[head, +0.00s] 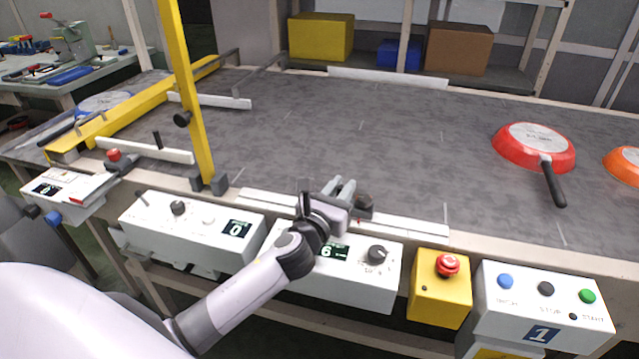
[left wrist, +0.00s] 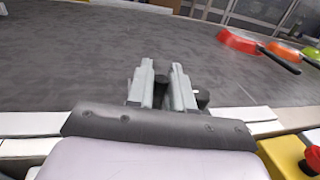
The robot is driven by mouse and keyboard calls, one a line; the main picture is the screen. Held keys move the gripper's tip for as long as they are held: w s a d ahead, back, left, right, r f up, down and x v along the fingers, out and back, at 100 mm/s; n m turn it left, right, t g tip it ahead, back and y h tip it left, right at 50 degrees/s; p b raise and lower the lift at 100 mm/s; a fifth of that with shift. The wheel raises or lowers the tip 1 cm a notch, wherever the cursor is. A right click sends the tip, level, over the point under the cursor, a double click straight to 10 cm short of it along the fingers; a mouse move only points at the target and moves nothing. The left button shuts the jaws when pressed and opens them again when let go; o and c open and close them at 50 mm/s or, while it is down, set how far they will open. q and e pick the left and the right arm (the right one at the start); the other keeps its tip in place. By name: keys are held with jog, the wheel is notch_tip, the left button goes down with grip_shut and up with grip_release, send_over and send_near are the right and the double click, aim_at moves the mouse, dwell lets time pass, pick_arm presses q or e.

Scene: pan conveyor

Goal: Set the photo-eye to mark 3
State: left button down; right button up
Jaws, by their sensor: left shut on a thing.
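The photo-eye (head: 364,203) is a small dark block at the conveyor's near edge, by the white scale strip (head: 410,223). My left gripper (head: 343,190) reaches over that edge and is shut on the photo-eye, partly hiding it. In the left wrist view, dark parts of the photo-eye (left wrist: 203,98) show between and beside the grey fingers (left wrist: 162,82). The numbers on the strip are too small to read, so I cannot tell which mark it stands at. My right gripper is not in view.
A control box with a dial (head: 377,254) stands below my left gripper, and a yellow emergency-stop box (head: 440,300) stands to its right. A red pan (head: 525,148) and an orange pan (head: 626,163) lie upside down on the belt. A yellow post (head: 186,95) rises at left. The middle belt is clear.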

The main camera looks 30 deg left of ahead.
pick_arm(q)
jog(key=shift+d, duration=0.15)
jog(key=c, duration=1.2)
grip_release()
jog(key=shift+o, duration=0.2)
jog(key=shift+s+d, duration=0.1)
jog(key=shift+s, duration=3.45)
jog(key=shift+s+f, duration=0.1)
